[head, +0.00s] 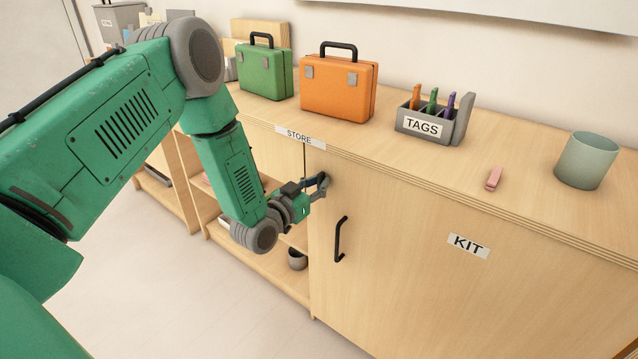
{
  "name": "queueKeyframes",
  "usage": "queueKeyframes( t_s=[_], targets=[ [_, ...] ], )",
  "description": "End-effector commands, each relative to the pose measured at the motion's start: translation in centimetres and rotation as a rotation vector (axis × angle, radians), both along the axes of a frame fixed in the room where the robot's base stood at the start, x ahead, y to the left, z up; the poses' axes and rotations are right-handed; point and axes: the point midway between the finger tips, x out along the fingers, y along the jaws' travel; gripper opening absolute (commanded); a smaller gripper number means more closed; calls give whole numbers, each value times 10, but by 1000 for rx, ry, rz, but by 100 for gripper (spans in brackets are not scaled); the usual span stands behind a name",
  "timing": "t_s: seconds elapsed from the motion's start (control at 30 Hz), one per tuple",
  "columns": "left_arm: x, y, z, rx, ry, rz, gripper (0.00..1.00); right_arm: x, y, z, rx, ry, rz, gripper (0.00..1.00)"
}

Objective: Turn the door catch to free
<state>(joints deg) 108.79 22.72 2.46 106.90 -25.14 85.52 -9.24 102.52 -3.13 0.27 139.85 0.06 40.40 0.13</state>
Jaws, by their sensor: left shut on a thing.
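The cabinet door (400,255) is a light wood panel with a KIT label (468,246) and a black bar handle (340,240). It looks closed. My right gripper is not in view.
On the top stand a green case (264,74), an orange case (337,90), a TAGS holder (425,122), a pink block (493,178) and a grey-green cup (587,160). Open shelves left of the door hold a dark cup (297,259). The floor (200,300) in front is clear.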

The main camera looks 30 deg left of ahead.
Motion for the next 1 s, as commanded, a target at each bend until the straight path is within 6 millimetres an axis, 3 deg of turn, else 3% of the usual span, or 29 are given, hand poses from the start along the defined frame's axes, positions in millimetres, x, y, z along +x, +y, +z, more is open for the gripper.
queueKeyframes(
  t_s=[0.03,0.1,0.4,0.53,1.0],
  targets=[
    [-2,0,-5,2,13,-2,15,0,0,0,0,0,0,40],
    [-2,0,-4,2,12,-1,31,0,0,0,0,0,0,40],
    [-3,0,-1,0,4,0,31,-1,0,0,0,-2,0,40],
    [-12,1,-1,-1,5,1,31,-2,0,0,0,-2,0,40],
    [-102,9,-4,-1,9,0,31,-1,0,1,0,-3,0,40]
  ],
)
